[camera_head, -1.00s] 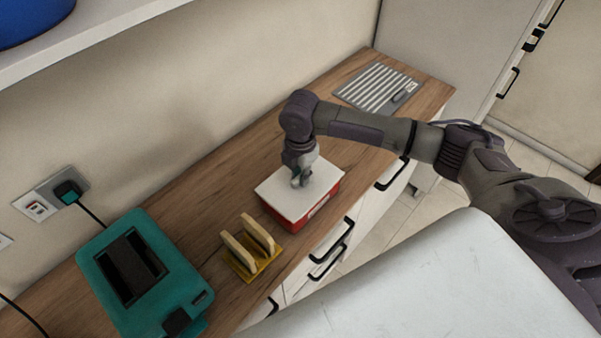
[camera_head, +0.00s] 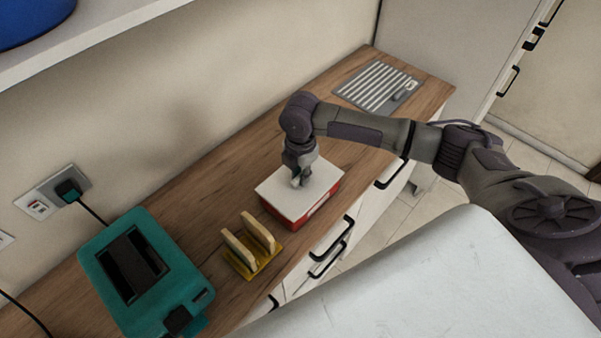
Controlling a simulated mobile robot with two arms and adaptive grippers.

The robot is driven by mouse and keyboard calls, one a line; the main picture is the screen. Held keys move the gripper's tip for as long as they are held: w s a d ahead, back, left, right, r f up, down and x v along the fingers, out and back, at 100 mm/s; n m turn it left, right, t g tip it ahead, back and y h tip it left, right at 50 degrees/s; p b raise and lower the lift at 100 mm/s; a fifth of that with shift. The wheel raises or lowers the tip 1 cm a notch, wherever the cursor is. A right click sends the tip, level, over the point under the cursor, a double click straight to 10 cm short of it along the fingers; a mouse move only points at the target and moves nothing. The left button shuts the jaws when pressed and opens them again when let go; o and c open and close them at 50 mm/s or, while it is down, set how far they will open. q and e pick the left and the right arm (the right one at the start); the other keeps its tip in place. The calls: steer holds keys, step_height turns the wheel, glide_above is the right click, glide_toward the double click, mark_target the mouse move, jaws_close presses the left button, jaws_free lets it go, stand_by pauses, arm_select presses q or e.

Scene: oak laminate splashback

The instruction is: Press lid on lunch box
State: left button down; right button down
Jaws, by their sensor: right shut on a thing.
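The red lunch box (camera_head: 318,207) stands on the wooden counter in the head view. A white lid (camera_head: 285,201) lies flat over its top and hides the inside. My right gripper (camera_head: 299,181) points straight down at the middle of the lid and is shut on it. The exact grip point is small and partly hidden by the fingers. I cannot tell whether the lid is fully seated. My left gripper is out of view.
A yellow rack holding bread slices (camera_head: 251,262) stands left of the box. A teal toaster (camera_head: 189,259) is farther left, plugged into the wall socket (camera_head: 40,207). A grey striped panel (camera_head: 380,88) lies at the counter's far end. Drawer handles line the front.

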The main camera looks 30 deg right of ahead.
steer(key=shift+f+p, duration=0.15)
steer(key=shift+p, duration=0.15)
stand_by(0.6)
steer(key=c, duration=1.1)
jaws_free()
steer(key=shift+o, duration=0.5)
steer(key=o, duration=0.4)
